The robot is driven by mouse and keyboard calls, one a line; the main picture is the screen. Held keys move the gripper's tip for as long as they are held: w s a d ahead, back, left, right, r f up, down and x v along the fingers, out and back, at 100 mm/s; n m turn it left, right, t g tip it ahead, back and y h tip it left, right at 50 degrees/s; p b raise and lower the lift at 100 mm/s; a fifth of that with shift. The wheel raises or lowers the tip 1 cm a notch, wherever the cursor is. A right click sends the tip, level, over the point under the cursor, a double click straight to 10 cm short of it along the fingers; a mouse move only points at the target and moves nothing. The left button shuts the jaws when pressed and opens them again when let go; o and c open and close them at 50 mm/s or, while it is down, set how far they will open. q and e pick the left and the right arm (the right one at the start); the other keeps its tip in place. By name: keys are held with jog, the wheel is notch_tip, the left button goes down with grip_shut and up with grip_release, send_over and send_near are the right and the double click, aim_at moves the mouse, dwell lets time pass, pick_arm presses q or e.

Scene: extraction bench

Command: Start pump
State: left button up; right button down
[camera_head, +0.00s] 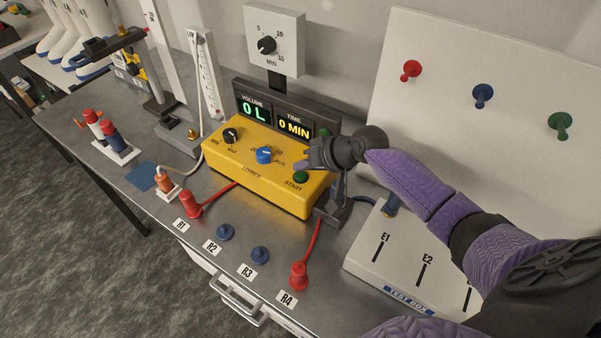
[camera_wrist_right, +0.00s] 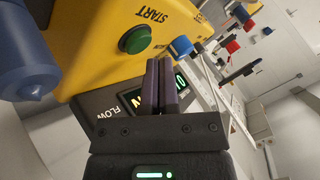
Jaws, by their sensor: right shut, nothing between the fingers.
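The yellow pump box (camera_head: 262,178) stands on the bench with a green START button (camera_head: 300,177) at its front right and a blue LITRES knob (camera_head: 264,155) in its middle. A black MIN/MAX knob (camera_head: 231,136) is at its left. Its display (camera_head: 275,117) reads 0 L and 0 MIN. My right gripper (camera_head: 306,156) is shut and empty, just above the right end of the box. In the right wrist view, the green button (camera_wrist_right: 136,40) shows left of the shut fingers (camera_wrist_right: 161,62), apart from them in the picture. My left gripper is not in view.
A timer dial (camera_head: 272,43) is on the wall behind. The white test box (camera_head: 404,255) is at right. A stand (camera_head: 173,130) is at left.

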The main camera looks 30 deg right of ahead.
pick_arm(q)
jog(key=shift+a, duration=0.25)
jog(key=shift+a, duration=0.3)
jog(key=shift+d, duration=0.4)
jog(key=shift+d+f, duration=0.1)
pick_arm(e)
jog(key=shift+f, duration=0.15)
jog(key=shift+f, duration=0.35)
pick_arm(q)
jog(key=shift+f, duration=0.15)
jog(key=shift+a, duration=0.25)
pick_arm(e)
jog(key=shift+b, duration=0.3)
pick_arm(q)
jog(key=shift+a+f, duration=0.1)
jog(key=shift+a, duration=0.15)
pick_arm(e)
jog(key=shift+f, duration=0.1)
